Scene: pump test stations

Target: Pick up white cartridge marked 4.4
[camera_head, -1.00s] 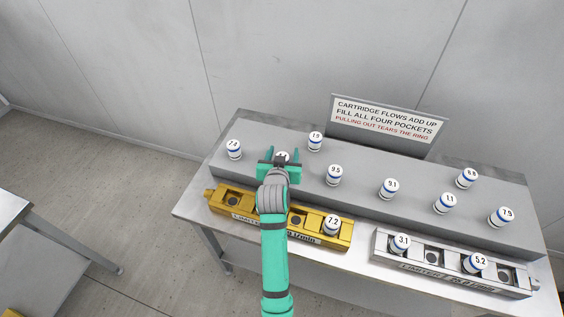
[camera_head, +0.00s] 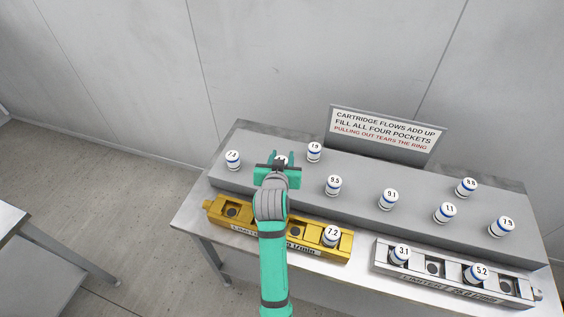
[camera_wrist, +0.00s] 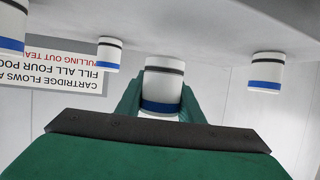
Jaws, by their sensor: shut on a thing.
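My green gripper (camera_head: 281,163) is over the left part of the grey raised shelf (camera_head: 300,160). Its jaws are shut on a white cartridge (camera_head: 281,159), which is mostly hidden by the gripper in the head view. In the wrist view the held white cartridge (camera_wrist: 162,85) shows a blue band and a dark band between the green fingers (camera_wrist: 160,100). Its number cannot be read in either view. I cannot tell clearly whether it still touches the shelf.
Nearby on the shelf stand cartridges 7.4 (camera_head: 233,159), 1.9 (camera_head: 314,152) and 9.5 (camera_head: 333,186); several more stand to the right. A yellow block (camera_head: 270,225) holds 7.2 (camera_head: 330,236). A grey block (camera_head: 455,283) holds 3.1 (camera_head: 399,254) and 5.2 (camera_head: 475,273). A sign (camera_head: 386,133) stands behind.

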